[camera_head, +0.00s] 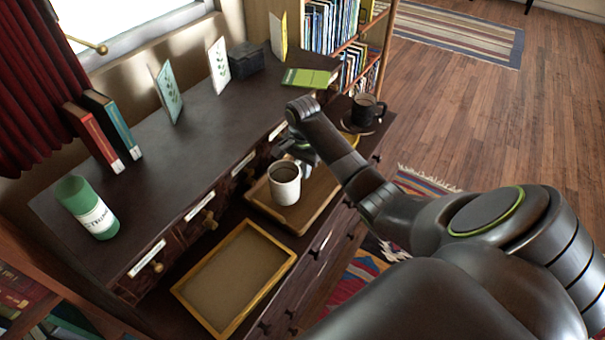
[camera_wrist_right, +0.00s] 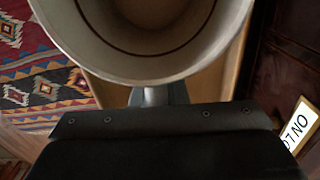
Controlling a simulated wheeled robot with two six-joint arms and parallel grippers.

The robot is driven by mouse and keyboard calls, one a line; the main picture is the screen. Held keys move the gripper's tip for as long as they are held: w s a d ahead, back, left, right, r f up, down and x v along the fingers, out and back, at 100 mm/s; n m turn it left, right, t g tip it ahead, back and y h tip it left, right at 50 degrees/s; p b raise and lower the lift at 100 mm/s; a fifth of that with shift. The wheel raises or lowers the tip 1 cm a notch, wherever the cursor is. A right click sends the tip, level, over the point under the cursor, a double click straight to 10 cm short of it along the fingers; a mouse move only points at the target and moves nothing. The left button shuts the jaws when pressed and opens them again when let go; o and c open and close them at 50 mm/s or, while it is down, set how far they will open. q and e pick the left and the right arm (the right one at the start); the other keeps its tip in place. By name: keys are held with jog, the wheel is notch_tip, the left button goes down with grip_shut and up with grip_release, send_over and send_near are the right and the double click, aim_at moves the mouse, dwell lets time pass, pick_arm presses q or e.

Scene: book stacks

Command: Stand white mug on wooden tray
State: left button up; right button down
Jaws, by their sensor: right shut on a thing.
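The white mug (camera_head: 285,188) is upright with its open, dark inside facing up. My right gripper (camera_head: 299,158) is shut on it from the far side; the fingertips are mostly hidden. In the right wrist view the mug (camera_wrist_right: 150,65) fills the top, its rim close to the camera. In the head view the mug appears over a brown wooden tray (camera_head: 318,190) on the lower shelf of the cabinet. I cannot tell whether its base touches the tray. My left gripper is not in view.
A yellow-framed tray (camera_head: 235,275) lies nearer on the same shelf, empty. A dark mug (camera_head: 363,110) stands on a saucer at the right. Drawers with knobs (camera_head: 208,220) line the step.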

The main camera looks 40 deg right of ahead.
notch_tip(320, 180, down, 2)
jog(key=shift+f, duration=0.1)
jog(key=c, duration=1.4)
grip_release()
jog(key=shift+f, duration=0.1)
jog(key=shift+c, duration=0.2)
notch_tip(320, 180, up, 10)
jog(key=shift+r, duration=0.1)
jog(key=shift+r+p, duration=0.55)
jog(key=shift+p, duration=0.25)
jog(key=shift+r+p, duration=0.4)
jog(key=shift+r, duration=0.15)
